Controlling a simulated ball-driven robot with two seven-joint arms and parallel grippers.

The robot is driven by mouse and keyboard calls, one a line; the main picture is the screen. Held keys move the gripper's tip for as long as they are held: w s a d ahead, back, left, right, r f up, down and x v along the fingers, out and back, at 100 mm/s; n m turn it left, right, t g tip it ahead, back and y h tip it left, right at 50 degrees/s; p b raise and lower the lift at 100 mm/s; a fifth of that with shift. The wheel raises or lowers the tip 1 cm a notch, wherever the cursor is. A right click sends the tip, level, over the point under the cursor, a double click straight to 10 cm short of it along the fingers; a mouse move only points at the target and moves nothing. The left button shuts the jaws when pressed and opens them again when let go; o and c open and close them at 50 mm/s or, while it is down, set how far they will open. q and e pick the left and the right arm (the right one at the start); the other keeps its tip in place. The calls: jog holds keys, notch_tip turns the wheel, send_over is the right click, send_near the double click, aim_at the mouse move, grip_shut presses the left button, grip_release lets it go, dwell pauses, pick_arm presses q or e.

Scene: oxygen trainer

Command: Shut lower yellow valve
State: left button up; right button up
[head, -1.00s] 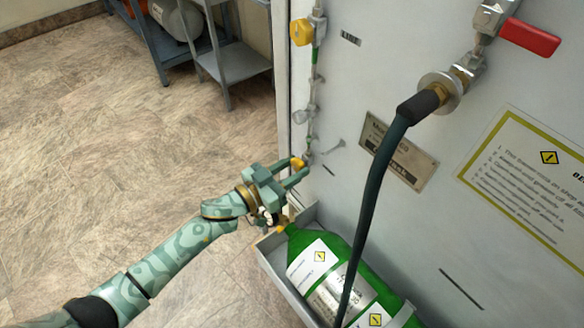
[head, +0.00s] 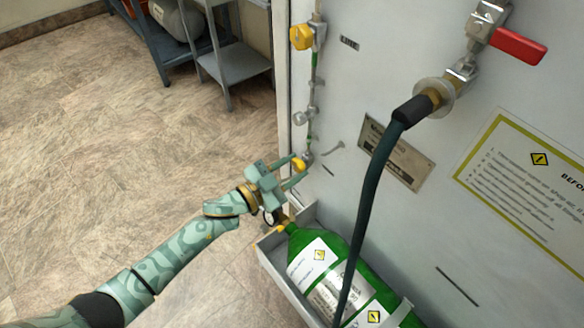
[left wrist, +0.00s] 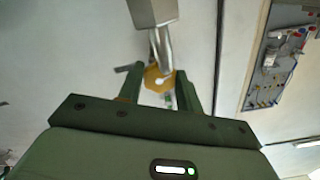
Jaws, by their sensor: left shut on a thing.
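The lower yellow valve (head: 299,164) is a small yellow knob on the thin pipe at the left edge of the white panel. My left gripper (head: 299,171) is at this knob, its fingers on either side of it and shut on it. In the left wrist view the yellow knob (left wrist: 156,78) shows between the two fingers (left wrist: 159,84), with metal fittings around it. The upper yellow valve (head: 301,37) sits higher on the same pipe, apart from the gripper. Part of the lower knob is hidden by the fingers. My right gripper is not in view.
A green gas bottle (head: 373,273) lies in a grey tray (head: 287,284) just below my gripper. A dark hose (head: 367,215) hangs from the fitting under the red lever (head: 517,46). Grey shelves (head: 235,62) stand at the back; the floor at left is clear.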

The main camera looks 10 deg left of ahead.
pick_arm(q)
jog(key=shift+f, duration=0.1)
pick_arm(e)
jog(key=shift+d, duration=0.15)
pick_arm(q)
jog(key=o, duration=1)
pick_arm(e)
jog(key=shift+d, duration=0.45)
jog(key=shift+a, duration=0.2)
pick_arm(q)
jog(key=shift+a, duration=0.1)
jog(key=p+v, duration=0.4)
jog(key=v, duration=1.2)
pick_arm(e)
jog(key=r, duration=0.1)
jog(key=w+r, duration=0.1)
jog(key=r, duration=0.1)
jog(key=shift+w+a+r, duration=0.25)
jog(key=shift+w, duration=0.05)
pick_arm(q)
jog(key=shift+s+a, duration=0.1)
jog(key=shift+s, duration=0.05)
